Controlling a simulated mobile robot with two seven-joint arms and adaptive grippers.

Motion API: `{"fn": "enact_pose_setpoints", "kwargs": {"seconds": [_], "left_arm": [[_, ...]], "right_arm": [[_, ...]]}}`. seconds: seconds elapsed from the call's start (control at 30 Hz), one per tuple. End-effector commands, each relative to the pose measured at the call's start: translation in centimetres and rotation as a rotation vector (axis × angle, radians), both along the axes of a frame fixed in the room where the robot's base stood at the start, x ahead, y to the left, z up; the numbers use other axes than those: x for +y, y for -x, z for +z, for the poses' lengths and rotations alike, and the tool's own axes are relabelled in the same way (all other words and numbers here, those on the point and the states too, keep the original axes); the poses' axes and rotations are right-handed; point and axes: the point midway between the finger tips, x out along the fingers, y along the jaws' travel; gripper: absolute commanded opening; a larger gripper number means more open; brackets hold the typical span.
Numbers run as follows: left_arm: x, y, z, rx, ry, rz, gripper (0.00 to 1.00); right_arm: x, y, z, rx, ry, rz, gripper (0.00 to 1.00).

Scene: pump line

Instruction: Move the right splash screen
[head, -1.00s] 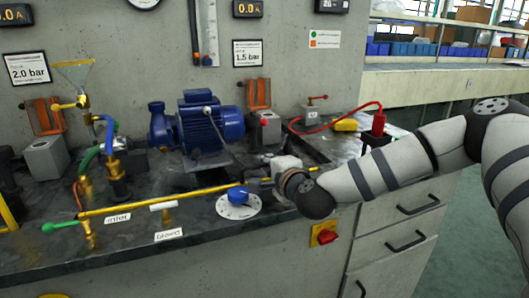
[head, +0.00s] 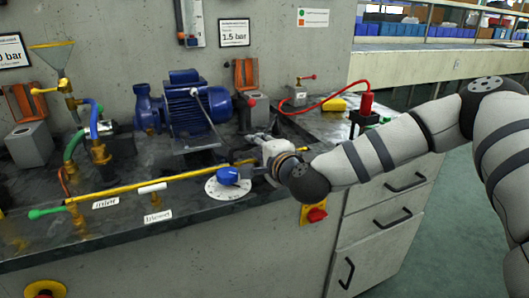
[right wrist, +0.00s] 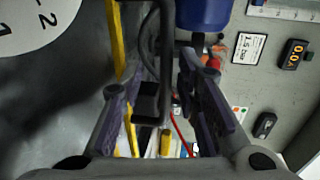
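Two orange see-through panels, which look like the splash screens, stand tilted at grey blocks in the head view. The right one (head: 246,75) stands behind a block to the right of the blue pump motor (head: 190,112). The left one (head: 22,101) is at the far left. My right gripper (head: 262,150) is over the bench's front part, in front of the right screen and apart from it. In the right wrist view its fingers (right wrist: 160,75) are spread, with a grey rod and a dark block showing between them. I cannot identify the right screen there. My left gripper is not in view.
A yellow pipe (head: 150,183) and a blue knob on a white dial (head: 228,176) lie close to my right gripper. A red cable (head: 325,99) loops across the bench to its right. A grey lever (head: 210,112) rises by the motor.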

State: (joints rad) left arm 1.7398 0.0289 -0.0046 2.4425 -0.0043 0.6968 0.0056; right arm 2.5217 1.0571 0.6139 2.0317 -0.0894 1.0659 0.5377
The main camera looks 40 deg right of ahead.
Motion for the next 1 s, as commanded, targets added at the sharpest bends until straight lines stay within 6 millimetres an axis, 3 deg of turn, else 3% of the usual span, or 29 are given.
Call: {"fn": "enact_pose_setpoints", "kwargs": {"seconds": [0.2,0.4,1.0], "left_arm": [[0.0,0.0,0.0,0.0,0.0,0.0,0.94],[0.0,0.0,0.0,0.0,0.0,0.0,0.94],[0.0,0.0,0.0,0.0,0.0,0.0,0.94]], "right_arm": [[1.4,5.7,1.2,-0.001,-0.007,0.002,0.29],[2.2,9.2,1.8,0.001,-0.002,0.0,0.29],[2.4,9.8,2.0,0.002,-0.001,0.001,0.29]]}}
